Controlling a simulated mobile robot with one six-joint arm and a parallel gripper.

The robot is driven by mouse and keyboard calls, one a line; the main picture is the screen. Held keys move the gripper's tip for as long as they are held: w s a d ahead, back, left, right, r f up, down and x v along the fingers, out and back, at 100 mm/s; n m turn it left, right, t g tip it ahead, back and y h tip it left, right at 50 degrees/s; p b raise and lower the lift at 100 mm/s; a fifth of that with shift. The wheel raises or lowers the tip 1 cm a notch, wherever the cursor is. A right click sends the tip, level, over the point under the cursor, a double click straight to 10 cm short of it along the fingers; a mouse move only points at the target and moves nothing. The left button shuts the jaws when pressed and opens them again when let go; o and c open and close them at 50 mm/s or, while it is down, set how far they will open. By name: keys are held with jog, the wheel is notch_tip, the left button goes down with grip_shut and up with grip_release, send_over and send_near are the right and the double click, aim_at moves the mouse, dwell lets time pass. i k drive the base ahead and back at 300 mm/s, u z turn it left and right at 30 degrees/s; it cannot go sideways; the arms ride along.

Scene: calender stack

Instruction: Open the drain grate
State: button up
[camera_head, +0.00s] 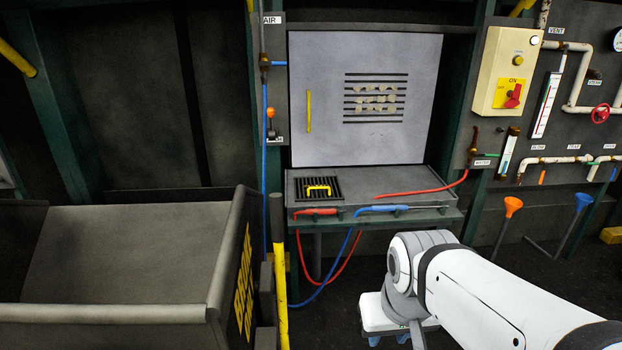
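The drain grate (306,187) is a small dark slatted square set into the left part of the grey bench top. A yellow handle (319,188) sits on it. The grate looks flat in the bench top. My white and grey arm reaches in from the lower right. Its end, with my gripper (388,341), points down at the bottom of the picture, in front of and to the right of the bench. The gripper's fingertips are cut off or hidden by the frame's lower edge. It is apart from the grate.
A grey panel door (320,70) with a yellow bar stands behind the bench (375,182). Red (425,191) and blue (385,208) tools with hoses lie along the bench. A grey bin (110,250) fills the left. A yellow post (281,300) stands beside it.

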aim_at(318, 183)
jog(key=k, duration=0.45)
jog(key=z, duration=0.25)
jog(key=i, duration=3.2)
jog(key=u, duration=0.35)
